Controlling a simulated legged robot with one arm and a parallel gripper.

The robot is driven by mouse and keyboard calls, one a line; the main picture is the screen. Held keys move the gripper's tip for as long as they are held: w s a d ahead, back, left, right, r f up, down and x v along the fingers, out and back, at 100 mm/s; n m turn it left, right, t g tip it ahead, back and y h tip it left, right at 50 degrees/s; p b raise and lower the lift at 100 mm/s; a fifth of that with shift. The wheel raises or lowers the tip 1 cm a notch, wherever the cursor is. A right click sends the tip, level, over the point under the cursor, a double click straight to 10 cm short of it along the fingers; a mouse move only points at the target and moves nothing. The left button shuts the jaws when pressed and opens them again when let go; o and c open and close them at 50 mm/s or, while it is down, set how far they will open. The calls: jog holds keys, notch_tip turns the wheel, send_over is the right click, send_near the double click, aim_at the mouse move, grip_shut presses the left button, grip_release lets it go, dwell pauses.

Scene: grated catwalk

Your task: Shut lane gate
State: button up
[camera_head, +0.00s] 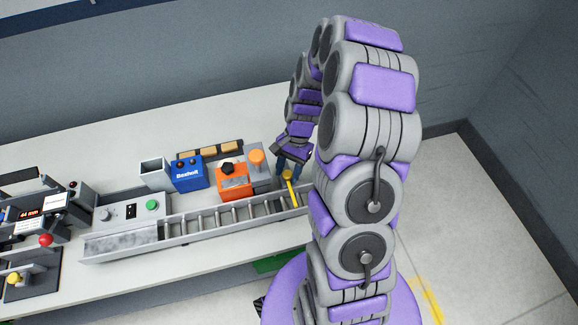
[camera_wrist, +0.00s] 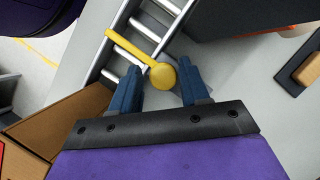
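The lane gate is a yellow bar with a round knob (camera_head: 292,192) at the right part of the roller lane (camera_head: 215,219). In the wrist view the gate bar (camera_wrist: 131,48) reaches from the knob at the lane's near edge out over the metal rollers (camera_wrist: 153,26). My gripper (camera_wrist: 159,67) is open, with its two blue fingers apart and the knob between or just beyond their tips. I cannot tell whether either finger touches it. In the head view my gripper (camera_head: 290,171) is small and points down at the knob; my arm hides the lane's right end.
Left of my gripper stand an orange box (camera_head: 234,181), a blue box (camera_head: 188,173) and a grey control box with a green button (camera_head: 131,214). A grey block with an orange knob (camera_head: 257,160) is close beside my gripper. The bench front (camera_head: 180,268) is clear.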

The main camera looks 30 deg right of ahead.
jog(key=shift+o, duration=1)
jog(key=shift+w, duration=0.1)
jog(key=shift+d, duration=0.1)
jog(key=shift+d+r, duration=0.1)
jog(key=p+v, duration=0.2)
jog(key=v, duration=1.5)
